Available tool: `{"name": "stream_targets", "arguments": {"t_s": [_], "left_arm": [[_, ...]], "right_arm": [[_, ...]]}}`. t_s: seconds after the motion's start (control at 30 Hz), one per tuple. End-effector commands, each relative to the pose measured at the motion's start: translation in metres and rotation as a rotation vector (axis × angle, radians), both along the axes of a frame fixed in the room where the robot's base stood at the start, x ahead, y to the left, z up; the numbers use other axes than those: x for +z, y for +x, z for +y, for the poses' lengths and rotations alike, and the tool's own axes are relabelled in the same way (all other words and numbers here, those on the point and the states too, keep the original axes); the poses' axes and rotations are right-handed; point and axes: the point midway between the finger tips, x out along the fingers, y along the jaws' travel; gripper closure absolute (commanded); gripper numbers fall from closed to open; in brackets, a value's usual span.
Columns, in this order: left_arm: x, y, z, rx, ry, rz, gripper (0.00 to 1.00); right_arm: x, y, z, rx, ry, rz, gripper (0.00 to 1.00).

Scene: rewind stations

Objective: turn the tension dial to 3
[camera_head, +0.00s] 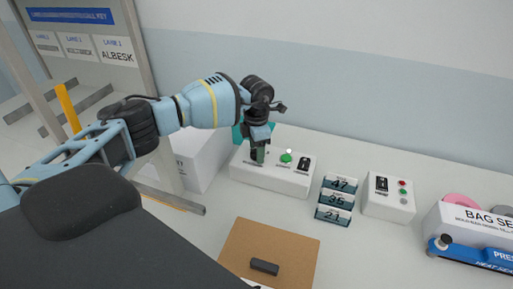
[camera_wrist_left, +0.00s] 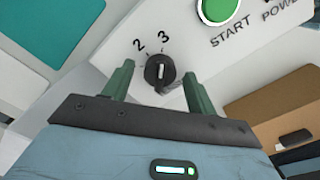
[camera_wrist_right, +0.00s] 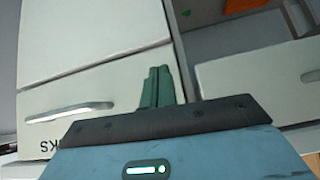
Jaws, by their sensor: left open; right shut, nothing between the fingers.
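The tension dial (camera_wrist_left: 160,70) is a black knob with a pale mark, on the white control box (camera_head: 280,180). The numerals 2 and 3 show beside it in the left wrist view. The pale mark points roughly toward the 3; I cannot tell whether it lines up exactly. My left gripper (camera_head: 258,156) is over the box's left end. In the left wrist view its open green fingers (camera_wrist_left: 154,88) stand on either side of the knob, and I cannot tell if they touch it. My right gripper (camera_wrist_right: 157,86) is shut and empty, before white drawer fronts.
A green START button (camera_head: 286,158) and a black power switch (camera_head: 303,164) sit right of the dial. Number cards (camera_head: 334,199), a second control box (camera_head: 389,197) and a bag sealer (camera_head: 470,235) stand further right. A brown board (camera_head: 243,246) holds a dark block (camera_head: 264,267).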

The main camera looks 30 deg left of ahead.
Motion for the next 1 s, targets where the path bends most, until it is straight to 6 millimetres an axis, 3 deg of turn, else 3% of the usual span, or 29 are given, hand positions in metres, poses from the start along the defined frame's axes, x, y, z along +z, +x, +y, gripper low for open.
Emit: {"name": "stream_targets", "arguments": {"t_s": [0.17,0.6,1.0], "left_arm": [[0.013,0.001,0.0,0.0,0.0,-0.004,0.43],[0.073,0.0,0.0,0.0,0.0,-0.002,0.43],[0.078,0.0,0.0,0.0,0.0,0.0,0.43]], "right_arm": [[0.001,0.001,0.0,-0.001,0.001,-0.001,1.0],[0.0,0.001,0.003,-0.012,0.01,-0.001,1.0],[0.0,0.0,0.002,-0.008,0.006,0.0,1.0]]}}
